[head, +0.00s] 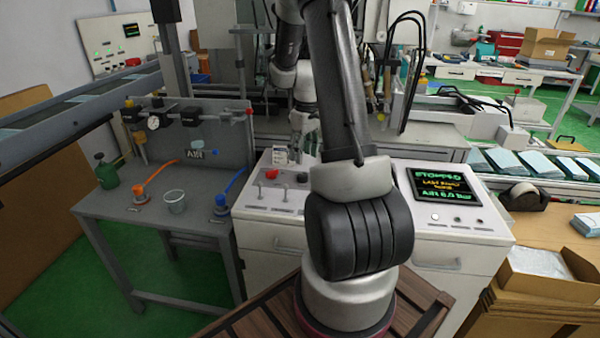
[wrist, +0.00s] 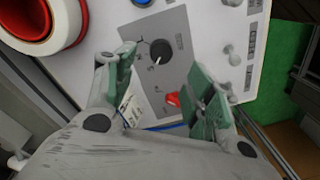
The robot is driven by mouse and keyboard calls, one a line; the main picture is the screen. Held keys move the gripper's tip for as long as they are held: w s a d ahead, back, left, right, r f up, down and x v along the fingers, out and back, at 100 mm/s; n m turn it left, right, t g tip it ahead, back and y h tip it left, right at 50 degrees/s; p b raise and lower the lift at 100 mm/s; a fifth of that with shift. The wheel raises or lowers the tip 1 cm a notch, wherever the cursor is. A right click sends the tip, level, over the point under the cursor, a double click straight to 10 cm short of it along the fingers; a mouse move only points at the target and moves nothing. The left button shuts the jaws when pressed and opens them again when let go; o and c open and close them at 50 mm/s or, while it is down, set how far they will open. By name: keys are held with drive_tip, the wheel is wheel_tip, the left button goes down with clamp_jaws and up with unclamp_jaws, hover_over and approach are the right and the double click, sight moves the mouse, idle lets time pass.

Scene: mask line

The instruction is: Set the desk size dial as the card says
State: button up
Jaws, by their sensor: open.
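The dial (wrist: 160,51) is a round black knob on a grey plate, seen in the wrist view. A short white mark on it points toward the lower left of that picture. My gripper (wrist: 162,70) is open, its green-padded fingers spread on either side below the dial; nothing is held. A small white card (wrist: 130,112) with print shows partly behind the left finger; it also appears as a white card (head: 280,156) in the head view. I cannot read its text. In the head view my gripper (head: 304,140) hangs over the white desk (head: 450,230).
Metal toggle levers (wrist: 234,55) stand to the right. A red-and-white roll (wrist: 50,22) is at upper left. A screen (head: 445,187) on the desk reads STOPPED.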

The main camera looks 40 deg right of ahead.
sight(302, 174)
drive_tip(key=f, duration=0.7)
drive_tip(key=shift+a+f, duration=0.25)
drive_tip(key=shift+f, duration=0.05)
drive_tip(key=shift+c, duration=0.2)
drive_tip(key=c, duration=1)
